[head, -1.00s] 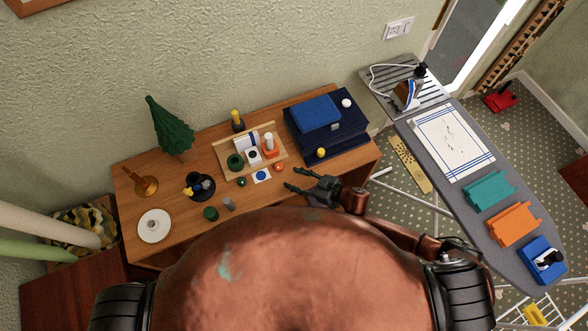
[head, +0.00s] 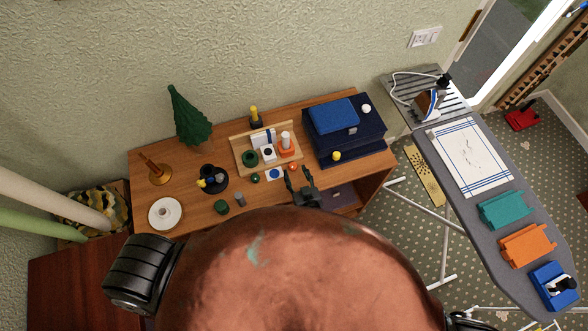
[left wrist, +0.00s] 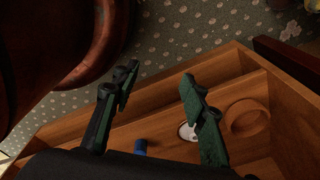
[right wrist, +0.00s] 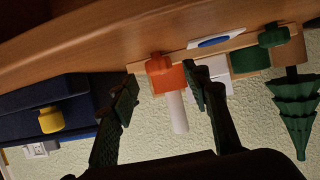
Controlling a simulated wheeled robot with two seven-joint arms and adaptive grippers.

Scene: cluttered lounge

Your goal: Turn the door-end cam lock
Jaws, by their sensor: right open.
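I cannot tell for sure which part is the door-end cam lock. A blue case (head: 368,141) on the desk bears a yellow knob (head: 336,156) at its front left and a white knob (head: 366,109) at its back right. The yellow knob also shows in the right wrist view (right wrist: 51,119). My right gripper (head: 298,172) is open and empty at the desk's front edge, left of the case. In the right wrist view an orange piece with a white rod (right wrist: 161,76) appears between its fingers, untouched. My left gripper (left wrist: 158,88) is open, near a wooden drawer, outside the head view.
A wooden rack (head: 240,152) with small coloured pieces stands left of the case. The drawer (left wrist: 262,88) holds a wooden ring. An ironing board (head: 455,205) stands right.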

